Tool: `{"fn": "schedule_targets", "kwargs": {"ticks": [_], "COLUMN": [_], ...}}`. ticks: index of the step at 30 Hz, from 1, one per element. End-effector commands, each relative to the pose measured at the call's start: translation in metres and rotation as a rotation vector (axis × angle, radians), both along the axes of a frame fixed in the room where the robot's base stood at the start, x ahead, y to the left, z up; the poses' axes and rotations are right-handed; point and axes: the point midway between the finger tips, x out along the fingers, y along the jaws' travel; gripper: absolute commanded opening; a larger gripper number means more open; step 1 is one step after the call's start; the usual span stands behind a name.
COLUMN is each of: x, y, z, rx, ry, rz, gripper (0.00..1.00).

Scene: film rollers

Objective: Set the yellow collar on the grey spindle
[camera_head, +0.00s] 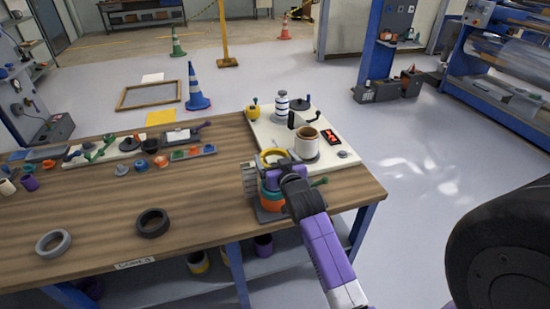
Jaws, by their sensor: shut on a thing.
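The yellow collar (264,154) is a ring near the right end of the wooden table. My gripper (276,166) is shut on it and covers its right and near side. Just below is a stack with an orange ring (271,204) and teal bands on a dark grey base (267,215). The grey spindle is not clearly visible; it may be in this stack, hidden by my gripper and the rings. I cannot tell whether the collar is around a spindle or only above it.
A white board (342,157) behind holds a tan roll (306,143), a striped cylinder (282,105) and a cranked black disc (300,103). A black ring (152,233) and a grey ring (40,248) lie at the table's front left. Mid-table (215,190) is clear.

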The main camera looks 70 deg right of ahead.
Motion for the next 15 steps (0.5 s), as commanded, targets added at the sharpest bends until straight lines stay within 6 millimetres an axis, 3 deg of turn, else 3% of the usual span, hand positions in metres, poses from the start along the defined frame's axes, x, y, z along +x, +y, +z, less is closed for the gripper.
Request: {"fn": "schedule_targets", "kwargs": {"ticks": [15], "x": [0.000], "y": [0.000], "z": [-0.036], "rx": [0.001], "ry": [0.001], "rz": [0.000], "gripper": [0.44]}}
